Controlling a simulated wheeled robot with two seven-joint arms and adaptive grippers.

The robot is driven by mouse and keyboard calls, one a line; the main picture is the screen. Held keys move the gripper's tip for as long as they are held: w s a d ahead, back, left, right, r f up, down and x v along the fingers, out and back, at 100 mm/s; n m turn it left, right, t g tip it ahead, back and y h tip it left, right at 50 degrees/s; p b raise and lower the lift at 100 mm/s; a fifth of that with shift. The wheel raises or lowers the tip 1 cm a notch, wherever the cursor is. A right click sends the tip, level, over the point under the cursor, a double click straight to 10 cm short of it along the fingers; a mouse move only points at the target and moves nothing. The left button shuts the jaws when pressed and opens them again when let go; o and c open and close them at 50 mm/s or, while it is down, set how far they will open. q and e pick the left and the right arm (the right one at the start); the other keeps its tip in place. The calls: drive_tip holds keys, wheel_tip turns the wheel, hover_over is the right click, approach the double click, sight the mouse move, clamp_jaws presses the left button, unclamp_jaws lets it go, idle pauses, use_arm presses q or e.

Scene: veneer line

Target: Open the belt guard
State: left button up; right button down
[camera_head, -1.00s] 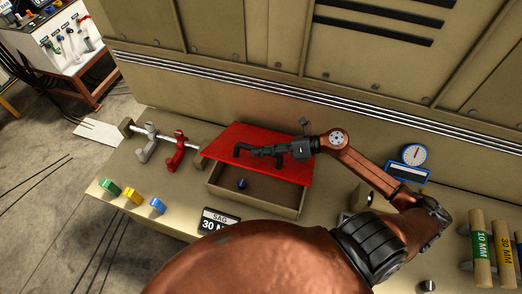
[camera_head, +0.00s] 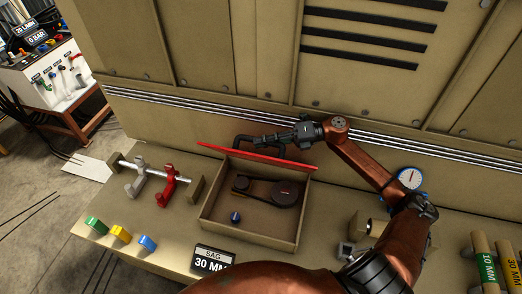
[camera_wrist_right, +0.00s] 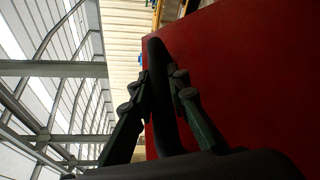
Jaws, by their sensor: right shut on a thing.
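The belt guard is a red lid (camera_head: 222,149) on an open tan box (camera_head: 262,237). In the head view the lid stands raised at the box's back and shows nearly edge-on. My right gripper (camera_head: 256,142) is shut on the guard's black handle, behind the lid's upper edge. In the right wrist view the black handle (camera_wrist_right: 163,105) lies between the two fingers, with the red lid face (camera_wrist_right: 240,75) beside it. Inside the box a dark belt drive shows, with a large pulley (camera_head: 286,193) and a small one (camera_head: 241,183). My left gripper is not in view.
A blue knob (camera_head: 235,217) is in the box. A red clamp (camera_head: 171,189) and a grey one (camera_head: 135,183) sit on a rod at left. Coloured blocks (camera_head: 121,233) and a sign (camera_head: 211,261) are in front. A dial gauge (camera_head: 409,178) stands right. A panelled wall (camera_head: 200,50) rises behind.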

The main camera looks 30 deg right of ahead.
drive_tip(key=shift+r, duration=0.1)
drive_tip(key=c, duration=2)
unclamp_jaws()
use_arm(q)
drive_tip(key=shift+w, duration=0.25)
use_arm(e)
drive_tip(key=shift+o, duration=0.8)
